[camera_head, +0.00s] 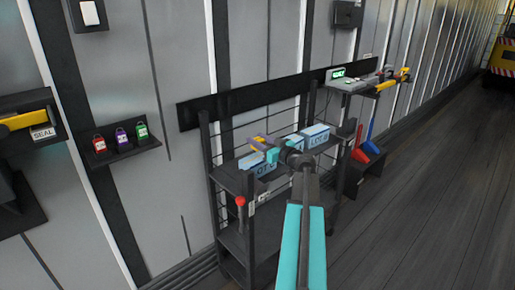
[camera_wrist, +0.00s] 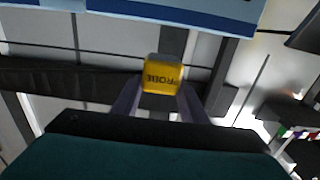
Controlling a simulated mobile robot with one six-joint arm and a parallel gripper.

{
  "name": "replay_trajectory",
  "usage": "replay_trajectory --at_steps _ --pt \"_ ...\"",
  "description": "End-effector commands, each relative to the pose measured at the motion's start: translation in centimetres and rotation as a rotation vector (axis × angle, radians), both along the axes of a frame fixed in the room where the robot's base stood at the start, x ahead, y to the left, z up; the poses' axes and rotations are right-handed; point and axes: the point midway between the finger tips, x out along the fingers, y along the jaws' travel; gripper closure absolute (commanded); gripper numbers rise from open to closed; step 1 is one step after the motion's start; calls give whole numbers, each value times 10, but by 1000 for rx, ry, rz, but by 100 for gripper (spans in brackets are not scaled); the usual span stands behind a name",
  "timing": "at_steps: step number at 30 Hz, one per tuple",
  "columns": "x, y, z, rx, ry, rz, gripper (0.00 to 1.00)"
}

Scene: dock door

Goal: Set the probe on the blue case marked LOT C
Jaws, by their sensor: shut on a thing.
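My gripper (camera_head: 258,143) is over the top shelf of the dark rack, shut on the yellow probe (camera_wrist: 163,75). The probe's label shows upside down between the two fingers in the wrist view. A blue case (camera_head: 252,162) lies on the left part of the shelf, just below and beside my gripper. Its label begins with LOT, but I cannot read the final letter surely. A second blue case (camera_head: 316,136) with a LOT label lies further right, its letter unclear. A blue case edge (camera_wrist: 180,12) crosses the top of the wrist view. My arm hides the shelf's middle.
The rack (camera_head: 235,178) stands against the corrugated wall. A red-topped post (camera_head: 240,201) is at its front left. Red, purple and green locks (camera_head: 122,140) sit on a wall shelf. A small side shelf (camera_head: 352,86) holds a lit display. Floor is clear at right.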

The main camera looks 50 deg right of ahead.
Motion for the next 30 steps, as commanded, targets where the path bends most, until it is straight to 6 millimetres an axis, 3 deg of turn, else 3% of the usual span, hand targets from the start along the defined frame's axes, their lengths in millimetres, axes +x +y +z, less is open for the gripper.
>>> replay_trajectory --at_steps 8,21,30 --pt "0 0 -1 1 -1 1 87" --pt "0 1 -33 1 -1 2 87" --pt "1 1 -35 1 -1 2 87"
